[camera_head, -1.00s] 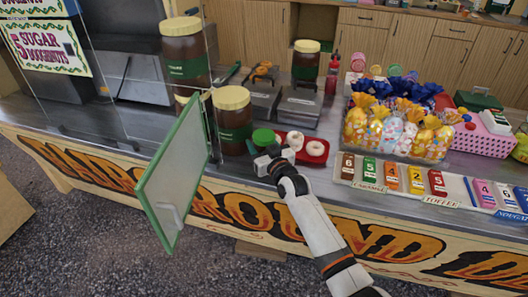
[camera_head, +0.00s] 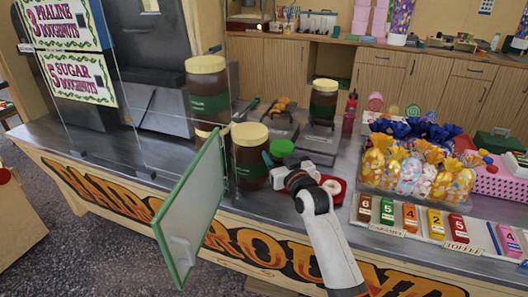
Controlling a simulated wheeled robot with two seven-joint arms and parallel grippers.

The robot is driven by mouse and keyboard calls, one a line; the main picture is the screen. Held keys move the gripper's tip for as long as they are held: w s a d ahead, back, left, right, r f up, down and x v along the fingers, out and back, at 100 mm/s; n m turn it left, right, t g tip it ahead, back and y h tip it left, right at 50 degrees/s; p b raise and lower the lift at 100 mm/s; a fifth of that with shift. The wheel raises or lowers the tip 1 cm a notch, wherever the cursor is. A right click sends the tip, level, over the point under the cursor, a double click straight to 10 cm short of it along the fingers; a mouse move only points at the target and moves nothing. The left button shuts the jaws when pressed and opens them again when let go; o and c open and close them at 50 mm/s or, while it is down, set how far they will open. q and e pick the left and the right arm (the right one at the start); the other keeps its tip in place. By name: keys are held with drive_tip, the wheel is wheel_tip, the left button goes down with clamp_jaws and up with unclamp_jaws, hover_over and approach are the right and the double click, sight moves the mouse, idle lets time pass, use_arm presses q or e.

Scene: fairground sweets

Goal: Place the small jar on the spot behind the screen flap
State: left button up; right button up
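The small jar (camera_head: 281,147) shows mainly as a green lid; most of its body is hidden by my gripper and the large jar. My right gripper (camera_head: 272,160), its arm coming from the lower right, appears shut on it, above the counter, just right of a large brown jar (camera_head: 250,165) with a cream lid. The screen flap (camera_head: 190,215), a green-framed clear panel, stands swung out over the counter's front edge, left of that jar. I cannot make out the spot behind it. My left gripper is not in view.
Stacked large jars (camera_head: 208,95) stand behind the clear screen (camera_head: 150,120). A red tray (camera_head: 341,196) with doughnuts lies right of my gripper. Scales, one bearing a jar (camera_head: 323,100), stand behind. Wrapped sweets (camera_head: 410,170) and numbered blocks (camera_head: 410,217) fill the right.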

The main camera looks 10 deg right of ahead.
drive_tip(key=s+f+h, duration=0.1)
drive_tip(key=s+f, duration=0.2)
drive_tip(key=s, duration=1.2)
drive_tip(key=s+f+m+h, duration=0.1)
drive_tip(key=s+f, duration=0.2)
drive_tip(key=s, duration=1.3)
drive_tip(key=shift+s+a+f+m+h, duration=0.2)
drive_tip(key=shift+m+h, duration=0.1)
